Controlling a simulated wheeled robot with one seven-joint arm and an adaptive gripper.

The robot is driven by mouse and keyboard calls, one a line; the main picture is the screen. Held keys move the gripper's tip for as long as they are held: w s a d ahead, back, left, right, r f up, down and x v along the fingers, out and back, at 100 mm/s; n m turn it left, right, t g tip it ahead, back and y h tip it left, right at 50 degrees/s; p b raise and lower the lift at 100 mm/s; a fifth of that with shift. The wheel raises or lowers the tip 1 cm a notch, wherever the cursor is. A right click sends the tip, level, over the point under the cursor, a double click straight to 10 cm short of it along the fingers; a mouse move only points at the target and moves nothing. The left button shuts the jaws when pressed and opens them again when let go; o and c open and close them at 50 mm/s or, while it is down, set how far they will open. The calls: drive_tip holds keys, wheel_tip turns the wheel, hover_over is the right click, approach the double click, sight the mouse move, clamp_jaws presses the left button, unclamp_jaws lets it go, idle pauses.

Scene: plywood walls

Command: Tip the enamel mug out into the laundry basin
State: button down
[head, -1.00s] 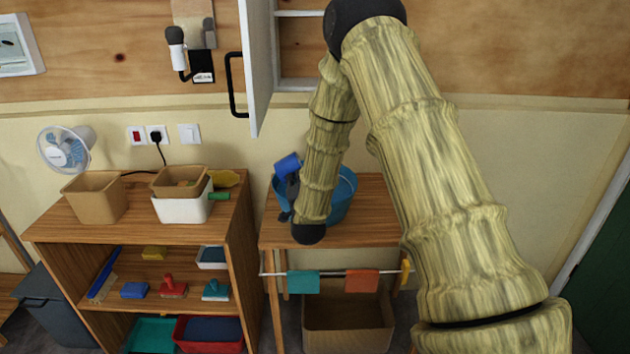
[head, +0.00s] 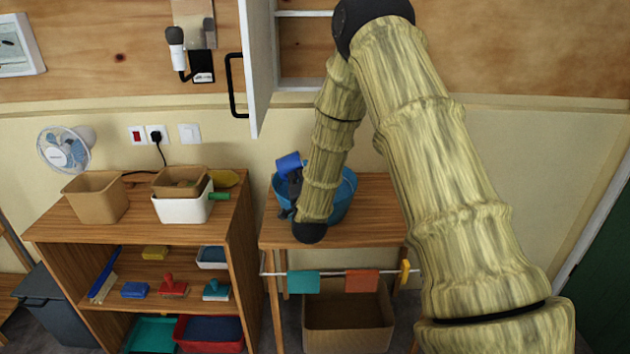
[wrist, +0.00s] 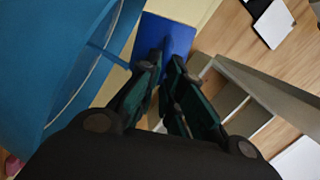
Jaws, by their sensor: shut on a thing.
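The blue enamel mug (head: 288,164) is held at the left rim of the blue laundry basin (head: 343,193), and it looks tilted. In the wrist view the mug (wrist: 166,38) sits between the fingertips of my gripper (wrist: 168,72), with the basin (wrist: 50,60) close on the left. My gripper (head: 293,190) is shut on the mug; in the head view my arm hides part of the basin. The mug's inside and the basin's contents cannot be seen.
The basin stands on a wooden table (head: 375,228). A shelf unit (head: 140,230) at left holds a brown bin (head: 96,197) and a white box (head: 183,207). An open cabinet door (head: 258,65) hangs above, near my arm.

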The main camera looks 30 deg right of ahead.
drive_tip(key=shift+s+d+r+m+b, duration=0.15)
drive_tip(key=shift+s+d+m+b, duration=0.1)
drive_tip(key=shift+d+m, duration=0.25)
drive_tip(key=shift+s+d+r+m+b, duration=0.1)
drive_tip(key=shift+d+m+b, duration=0.15)
drive_tip(key=shift+d+m, duration=0.2)
idle(0.5)
drive_tip(key=shift+s+d+r+m+b, duration=0.15)
drive_tip(key=shift+m+b, duration=0.2)
drive_tip(key=shift+m, duration=0.2)
idle(0.3)
drive_tip(key=shift+w+a+f+n+p, duration=0.25)
drive_tip(key=shift+a+n+p, duration=0.15)
drive_tip(key=shift+a+n, duration=0.2)
drive_tip(key=shift+w+a+f+n+p, duration=0.1)
drive_tip(key=shift+w+a+n+p, duration=0.2)
drive_tip(key=shift+a+n, duration=0.3)
drive_tip(key=shift+n, duration=0.3)
